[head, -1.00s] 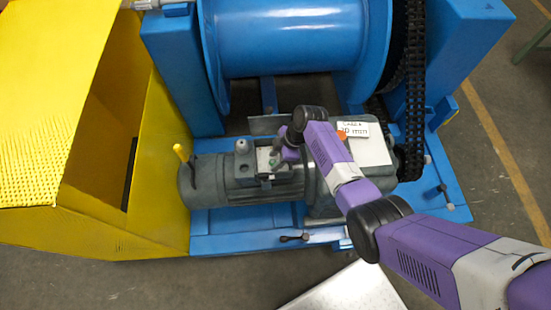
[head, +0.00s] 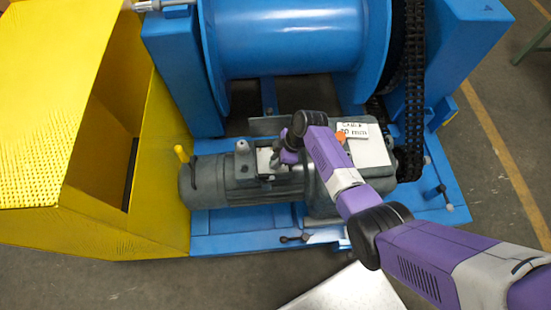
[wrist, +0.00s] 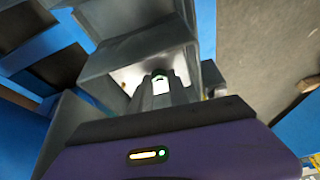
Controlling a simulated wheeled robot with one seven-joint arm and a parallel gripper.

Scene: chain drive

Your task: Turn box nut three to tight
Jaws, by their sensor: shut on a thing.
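The grey motor (head: 215,183) lies on the blue base frame, with an open terminal box (head: 264,160) on its top. My gripper (head: 279,160) reaches down into this box from the right. In the wrist view my gripper (wrist: 161,88) has its two dark fingers close together inside the grey-walled box (wrist: 125,65), over its pale floor. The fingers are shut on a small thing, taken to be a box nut. The nut is mostly hidden by the fingers, and its number cannot be read. Whether it is tight cannot be told.
A yellow guard (head: 160,160) stands left of the motor, with a yellow-topped lever (head: 182,154) beside it. The blue drum (head: 290,35) and chain (head: 412,90) are behind. A labelled grey gearbox (head: 375,153) is under my arm.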

